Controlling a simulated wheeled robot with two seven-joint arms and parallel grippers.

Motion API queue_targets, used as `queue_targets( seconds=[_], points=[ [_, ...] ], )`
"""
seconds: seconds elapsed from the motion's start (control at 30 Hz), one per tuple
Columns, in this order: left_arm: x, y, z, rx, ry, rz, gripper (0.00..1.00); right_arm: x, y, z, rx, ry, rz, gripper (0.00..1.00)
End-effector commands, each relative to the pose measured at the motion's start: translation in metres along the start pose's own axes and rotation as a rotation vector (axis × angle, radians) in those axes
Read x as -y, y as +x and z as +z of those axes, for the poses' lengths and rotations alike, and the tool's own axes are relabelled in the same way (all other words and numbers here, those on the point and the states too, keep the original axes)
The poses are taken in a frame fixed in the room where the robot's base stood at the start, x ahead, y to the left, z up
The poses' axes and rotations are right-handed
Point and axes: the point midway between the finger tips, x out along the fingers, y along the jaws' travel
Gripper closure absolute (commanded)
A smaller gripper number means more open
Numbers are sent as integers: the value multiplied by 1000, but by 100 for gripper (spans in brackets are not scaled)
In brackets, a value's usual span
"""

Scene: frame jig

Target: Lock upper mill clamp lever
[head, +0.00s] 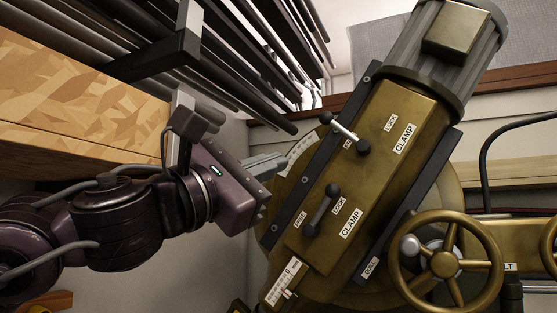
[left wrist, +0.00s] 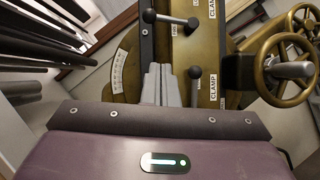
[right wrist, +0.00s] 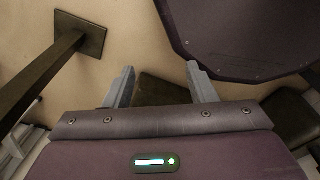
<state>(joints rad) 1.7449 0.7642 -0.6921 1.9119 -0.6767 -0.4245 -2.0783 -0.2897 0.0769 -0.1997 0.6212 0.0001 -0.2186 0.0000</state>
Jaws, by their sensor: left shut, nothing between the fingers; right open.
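The upper mill clamp lever (head: 344,132) is a bright rod with dark knobs on the brass mill head, beside LOCK and CLAMP labels. It slants across the head, and also shows at the top of the left wrist view (left wrist: 172,19). The lower clamp lever (head: 321,210), dark, sits between FREE and LOCK labels; the left wrist view shows it too (left wrist: 195,86). My left gripper (head: 284,160) is shut and empty, left of both levers and apart from them in the head view. My right gripper (right wrist: 162,80) is open and empty, away from the mill.
The mill's grey motor (head: 475,50) is at upper right, a brass handwheel (head: 445,264) at lower right. A rack of dark bars (head: 230,60) and a wooden board (head: 80,100) are at left. A dark panel (right wrist: 250,40) and a post (right wrist: 50,70) are near my right gripper.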

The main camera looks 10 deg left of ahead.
Motion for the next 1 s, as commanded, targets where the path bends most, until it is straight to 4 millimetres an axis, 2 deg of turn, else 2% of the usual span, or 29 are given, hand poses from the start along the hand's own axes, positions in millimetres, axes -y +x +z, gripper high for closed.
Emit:
queue_targets(
  seconds=[0.03,0.1,0.2,0.27,0.33,0.4,0.5,0.6,0.9,1.0],
  points=[
    [-3,14,3,-2,-5,-4,100,2,-12,15,23,0,-3,49],
    [-3,30,3,-3,-6,-3,100,4,-22,29,45,0,-6,49],
    [-3,52,3,-3,-6,-4,100,5,-35,37,58,0,-7,49],
    [-3,65,3,-3,-6,-4,100,4,-42,33,54,-1,-6,49],
    [-3,79,3,-3,-6,-3,100,2,-49,22,40,-1,-3,49],
    [-4,87,12,0,-4,-1,100,-1,-58,6,17,-2,0,49],
    [-3,96,21,0,-4,-2,100,-5,-67,-14,-12,-2,4,49],
    [-2,101,25,-1,-4,0,100,-6,-72,-19,-19,-2,5,49],
    [0,104,27,-2,-4,0,100,-1,-73,10,24,-2,0,49],
    [0,104,27,-2,-4,0,100,-1,-73,12,29,-2,0,49]
  ],
)
